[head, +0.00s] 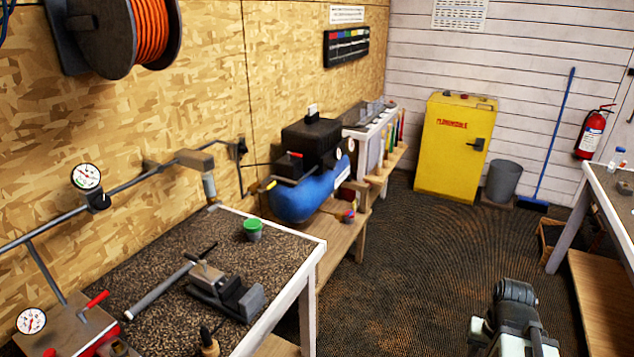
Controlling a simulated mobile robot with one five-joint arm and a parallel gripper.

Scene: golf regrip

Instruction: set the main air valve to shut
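The air line is a grey pipe (130,184) along the left wall, with a round gauge (87,177) on it. A red lever (96,299) stands on a metal box at the lower left, by a second gauge (31,320). A blue compressor tank (310,196) stands farther back, with a small red handle (295,155) and a yellow handle (268,185) near it. I cannot tell which of these handles is the main air valve, nor its setting. Part of my arm shows at the bottom right, far from them; no gripper fingers can be made out.
A workbench (305,262) with a vise (226,292) and green cup (253,229) fills the lower left. A yellow cabinet (453,146), grey bucket (503,180) and broom (553,140) stand at the back. Another bench (592,190) is at right. The dark floor between is open.

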